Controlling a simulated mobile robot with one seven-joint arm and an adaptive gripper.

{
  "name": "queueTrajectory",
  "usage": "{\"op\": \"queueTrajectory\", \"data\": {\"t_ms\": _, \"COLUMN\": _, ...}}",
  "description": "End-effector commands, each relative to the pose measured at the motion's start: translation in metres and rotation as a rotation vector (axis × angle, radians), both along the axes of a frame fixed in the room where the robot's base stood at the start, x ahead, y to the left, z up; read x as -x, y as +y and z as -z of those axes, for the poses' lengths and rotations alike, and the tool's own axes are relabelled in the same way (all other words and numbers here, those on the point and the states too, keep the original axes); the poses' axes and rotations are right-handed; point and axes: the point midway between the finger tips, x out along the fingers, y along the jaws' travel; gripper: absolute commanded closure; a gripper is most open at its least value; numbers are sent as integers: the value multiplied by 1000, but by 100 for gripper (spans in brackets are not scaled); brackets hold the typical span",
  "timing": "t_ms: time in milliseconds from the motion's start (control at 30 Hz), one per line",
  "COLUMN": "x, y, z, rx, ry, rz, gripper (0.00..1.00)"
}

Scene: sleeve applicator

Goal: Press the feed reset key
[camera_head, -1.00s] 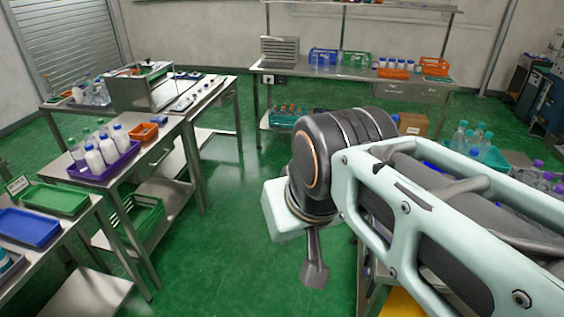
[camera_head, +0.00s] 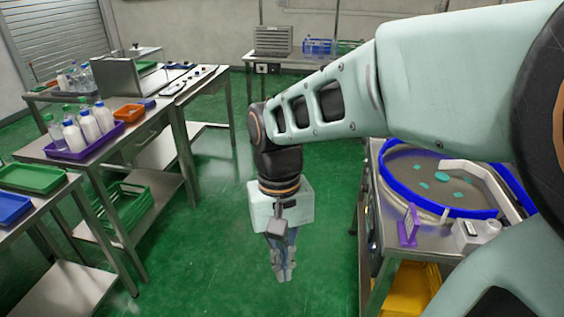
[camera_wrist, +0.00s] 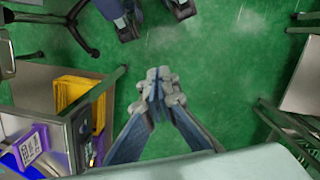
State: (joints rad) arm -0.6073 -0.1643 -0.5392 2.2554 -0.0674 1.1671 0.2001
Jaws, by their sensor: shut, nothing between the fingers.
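My gripper (camera_head: 284,276) hangs pointing down over the green floor, left of the machine with the blue-rimmed round bowl (camera_head: 386,150). Its fingers are shut and empty; the closed tips also show in the wrist view (camera_wrist: 157,88). A small white control box (camera_head: 474,236) stands on the machine's top at the right. A dark narrow panel (camera_wrist: 84,138) on the machine's side shows in the wrist view, left of my gripper and apart from it. I cannot make out which part is the feed reset key.
A purple sign (camera_head: 408,226) stands on the machine's front corner, with a yellow bin (camera_head: 408,290) beneath. At the left are steel benches with a purple tray (camera_head: 84,152) of bottles and a green tray (camera_head: 38,177). The floor between benches and machine is clear.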

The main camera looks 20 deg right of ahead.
Motion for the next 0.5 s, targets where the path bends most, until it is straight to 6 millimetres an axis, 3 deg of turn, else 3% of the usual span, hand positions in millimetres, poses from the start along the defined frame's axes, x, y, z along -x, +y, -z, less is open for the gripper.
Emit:
{"op": "queueTrajectory", "data": {"t_ms": 33, "x": 0, "y": 0, "z": 16, "rx": 16, "ry": 24, "rz": 0, "gripper": 100}}
{"op": "queueTrajectory", "data": {"t_ms": 233, "x": 0, "y": -3, "z": 45, "rx": 78, "ry": 94, "rz": 15, "gripper": 100}}
{"op": "queueTrajectory", "data": {"t_ms": 500, "x": 1, "y": -68, "z": 78, "rx": 343, "ry": 175, "rz": -101, "gripper": 100}}
